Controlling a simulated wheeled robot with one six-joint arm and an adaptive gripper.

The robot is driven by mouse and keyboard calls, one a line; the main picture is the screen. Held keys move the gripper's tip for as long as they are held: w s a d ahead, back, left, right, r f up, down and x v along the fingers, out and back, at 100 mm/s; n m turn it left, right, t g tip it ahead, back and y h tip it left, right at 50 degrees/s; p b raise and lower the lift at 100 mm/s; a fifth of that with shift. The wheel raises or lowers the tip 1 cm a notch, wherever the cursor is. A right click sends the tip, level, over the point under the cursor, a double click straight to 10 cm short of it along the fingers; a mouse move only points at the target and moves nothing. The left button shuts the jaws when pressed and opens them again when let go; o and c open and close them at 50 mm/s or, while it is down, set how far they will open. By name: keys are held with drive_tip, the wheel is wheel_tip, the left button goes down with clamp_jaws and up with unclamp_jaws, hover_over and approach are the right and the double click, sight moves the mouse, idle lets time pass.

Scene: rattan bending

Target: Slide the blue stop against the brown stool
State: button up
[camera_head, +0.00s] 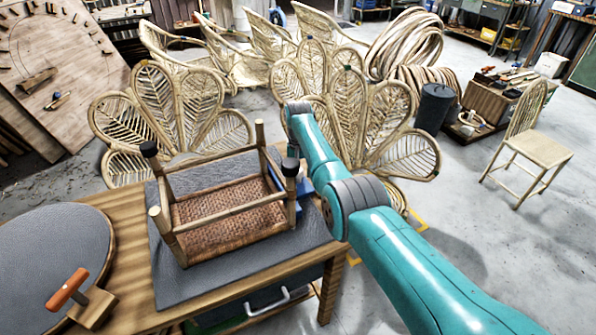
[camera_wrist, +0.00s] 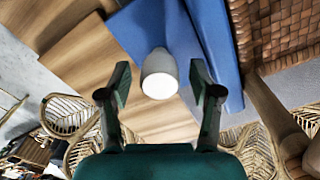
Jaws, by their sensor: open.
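The brown stool (camera_head: 225,202) lies with its legs up on a grey mat on the bench, its woven seat low. It shows at the right of the wrist view (camera_wrist: 285,30). The blue stop (camera_head: 306,187) is at the stool's right end, partly hidden by a stool leg and my arm. In the wrist view the blue stop (camera_wrist: 222,45) is close beside the stool; I cannot tell whether they touch. My gripper (camera_wrist: 158,88) is open, with a finger on each side of a pale grey knob (camera_wrist: 159,75) at the stop. The head view hides my gripper.
The wooden bench (camera_head: 130,270) carries the grey mat (camera_head: 180,285), a round dark board (camera_head: 50,250) and an orange-handled tool (camera_head: 68,289) at left. Rattan chair backs (camera_head: 345,110) stand just behind the bench. A rattan chair (camera_head: 535,150) stands at right on open floor.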

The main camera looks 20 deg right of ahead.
wheel_tip(320, 180, up, 12)
idle(0.6)
drive_tip(key=shift+f, duration=0.1)
